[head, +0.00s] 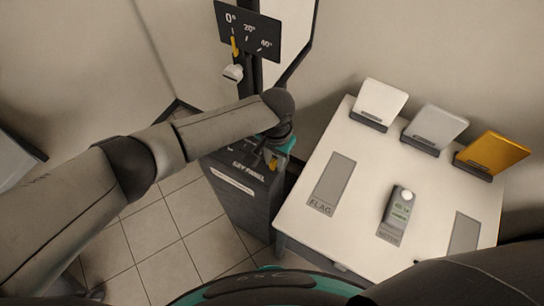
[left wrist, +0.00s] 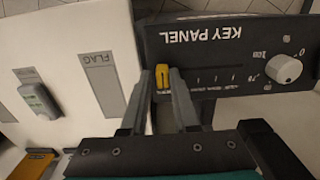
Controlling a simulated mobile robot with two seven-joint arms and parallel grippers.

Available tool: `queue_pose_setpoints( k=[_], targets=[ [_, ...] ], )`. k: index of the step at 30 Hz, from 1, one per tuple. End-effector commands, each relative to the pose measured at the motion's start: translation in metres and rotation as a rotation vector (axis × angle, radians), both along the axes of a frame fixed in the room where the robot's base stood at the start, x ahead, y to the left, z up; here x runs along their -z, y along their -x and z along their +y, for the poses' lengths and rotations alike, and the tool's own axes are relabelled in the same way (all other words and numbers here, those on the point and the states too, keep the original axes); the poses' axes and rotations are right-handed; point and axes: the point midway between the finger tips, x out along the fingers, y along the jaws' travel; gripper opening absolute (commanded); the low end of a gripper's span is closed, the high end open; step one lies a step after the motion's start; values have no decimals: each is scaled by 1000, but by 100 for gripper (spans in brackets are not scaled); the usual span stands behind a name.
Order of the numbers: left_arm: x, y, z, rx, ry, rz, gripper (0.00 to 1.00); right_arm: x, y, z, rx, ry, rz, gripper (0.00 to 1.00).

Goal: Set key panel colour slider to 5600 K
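The key panel (head: 243,182) is a dark upright box left of the table; in the left wrist view its face (left wrist: 222,59) is upside down. Its yellow slider knob (left wrist: 163,77) stands at the left end of a row of tick marks there, past the last tick; the tick labels are too small to read. My left gripper (head: 273,160) is at the panel's top right. In the left wrist view its two fingers (left wrist: 161,76) flank the knob closely and appear shut on it. My right gripper is out of view.
A white round dial (left wrist: 285,69) sits on the panel. The white table (head: 358,212) holds a meter (head: 397,208), a grey flag mat (head: 332,184) and white, grey and orange cards (head: 492,153). A tilt scale (head: 248,31) stands behind on a post. Tiled floor lies left.

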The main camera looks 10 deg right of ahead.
Motion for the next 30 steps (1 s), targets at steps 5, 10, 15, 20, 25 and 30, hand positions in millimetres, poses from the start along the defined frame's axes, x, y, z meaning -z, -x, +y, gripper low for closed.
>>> queue_pose_setpoints(
  k=[5,10,15,20,25,30],
  targets=[
    [0,2,-1,2,3,3,46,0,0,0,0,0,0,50],
    [0,1,0,1,0,1,50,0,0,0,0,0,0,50],
    [-2,0,0,1,0,0,50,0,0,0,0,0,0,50],
    [-17,0,0,1,1,0,50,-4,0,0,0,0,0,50],
    [-50,0,0,3,4,-2,50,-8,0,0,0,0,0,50],
    [-91,-1,0,3,3,-3,50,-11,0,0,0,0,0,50]
  ],
)
